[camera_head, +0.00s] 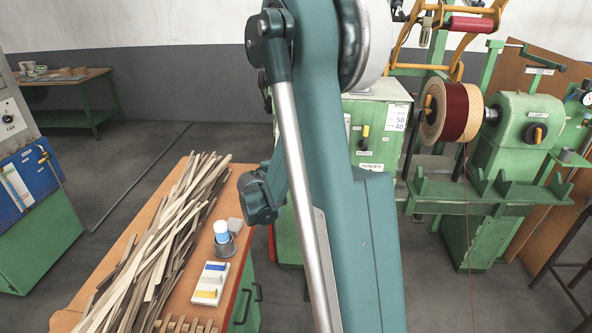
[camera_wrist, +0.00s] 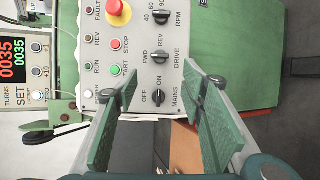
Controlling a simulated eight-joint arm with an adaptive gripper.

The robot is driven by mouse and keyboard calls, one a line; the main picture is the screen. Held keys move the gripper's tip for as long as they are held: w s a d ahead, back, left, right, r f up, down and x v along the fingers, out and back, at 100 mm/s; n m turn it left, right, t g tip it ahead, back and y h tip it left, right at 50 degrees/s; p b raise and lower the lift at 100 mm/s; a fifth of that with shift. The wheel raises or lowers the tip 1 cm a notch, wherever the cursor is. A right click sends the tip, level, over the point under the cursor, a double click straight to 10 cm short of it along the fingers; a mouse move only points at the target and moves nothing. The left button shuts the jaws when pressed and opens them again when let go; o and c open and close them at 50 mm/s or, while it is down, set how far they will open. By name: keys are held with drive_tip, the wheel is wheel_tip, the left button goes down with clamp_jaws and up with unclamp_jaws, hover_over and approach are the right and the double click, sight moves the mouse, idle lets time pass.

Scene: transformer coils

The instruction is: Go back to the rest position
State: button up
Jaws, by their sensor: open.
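My gripper (camera_wrist: 160,130) shows in the wrist view. Its two green ribbed fingers stand apart with nothing between them. Beyond the fingers is a white control panel (camera_wrist: 130,75) on a green machine cabinet. The panel carries a red emergency knob (camera_wrist: 118,10), a red stop button (camera_wrist: 115,45), a green start button (camera_wrist: 115,70) and black rotary switches (camera_wrist: 157,97). I cannot tell how far the fingers are from the panel. In the head view my teal arm fills the middle, and the gripper is not visible there.
A green winding machine (camera_head: 515,140) with a dark red coil (camera_head: 455,112) stands at right.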

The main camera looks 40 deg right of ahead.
idle(0.4)
drive_tip(key=s+a+r+m+y, duration=0.1)
drive_tip(key=s+a+r+y, duration=0.2)
drive_tip(key=a, duration=0.4)
drive_tip(key=s+a+r+m+t+y, duration=0.1)
drive_tip(key=s+a+r, duration=0.1)
drive_tip(key=s+a, duration=0.4)
drive_tip(key=s+a+r+m+y, duration=0.1)
drive_tip(key=s+a+r+y, duration=0.15)
drive_tip(key=a, duration=0.55)
drive_tip(key=s+a+m+t+y, duration=0.1)
drive_tip(key=s+a+m+y, duration=0.2)
drive_tip(key=s+a, duration=1.6)
drive_tip(key=a+y, duration=0.3)
drive_tip(key=shift+s+a+y, duration=0.25)
drive_tip(key=shift+a+y, duration=0.1)
drive_tip(key=shift+a, duration=0.05)
